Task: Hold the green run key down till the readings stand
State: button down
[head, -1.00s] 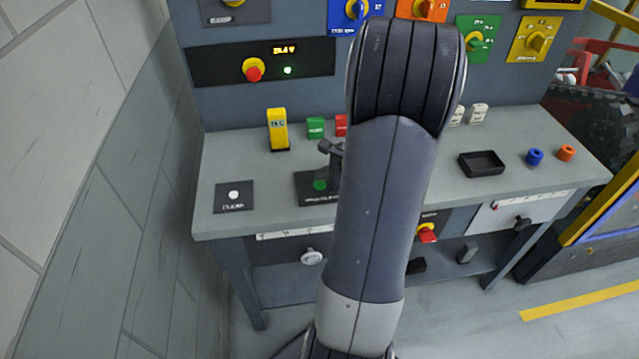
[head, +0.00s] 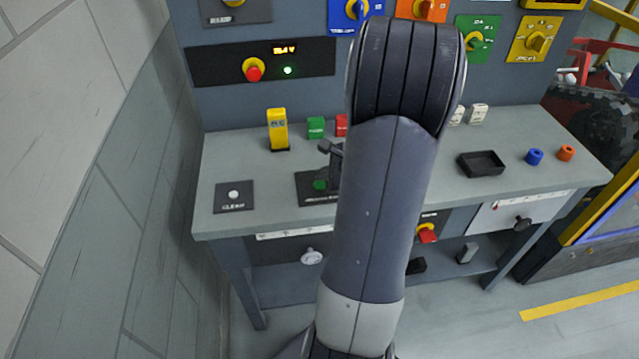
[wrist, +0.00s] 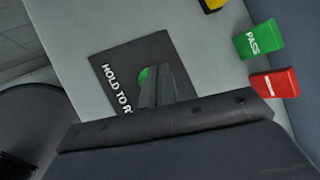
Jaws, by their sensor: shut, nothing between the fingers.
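The green run key (head: 320,185) sits on a black plate (head: 310,199) on the bench top, left of my arm. In the wrist view the plate (wrist: 107,62) reads "HOLD TO R", with the rest of the label hidden. My gripper (head: 325,147) is shut and empty, reaching down over the plate. In the wrist view my fingers (wrist: 148,80) cover most of the green key (wrist: 143,76); only part of its edge shows. I cannot tell whether the key is pressed down. A small lit display (head: 285,50) on the back panel glows amber, its digits hard to read.
A yellow block (head: 278,128), a green PASS block (head: 316,127) and a red block (head: 341,124) stand behind the plate. A round white button on a black plate (head: 234,206) lies left. A black tray (head: 481,168) and blue and orange knobs stand right.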

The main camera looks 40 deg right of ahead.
aim_at(323, 186)
jog(key=shift+f, duration=0.15)
jog(key=shift+f+b, duration=0.3)
jog(key=shift+b, duration=0.25)
jog(key=shift+f+b, duration=0.45)
jog(key=shift+b, duration=0.05)
dwell(1.5)
dwell(2.5)
jog(key=shift+r+p, duration=0.65)
jog(key=shift+r, duration=0.25)
jog(key=shift+r, duration=0.15)
jog(key=shift+r+p, duration=1.95)
jog(key=shift+r, duration=0.4)
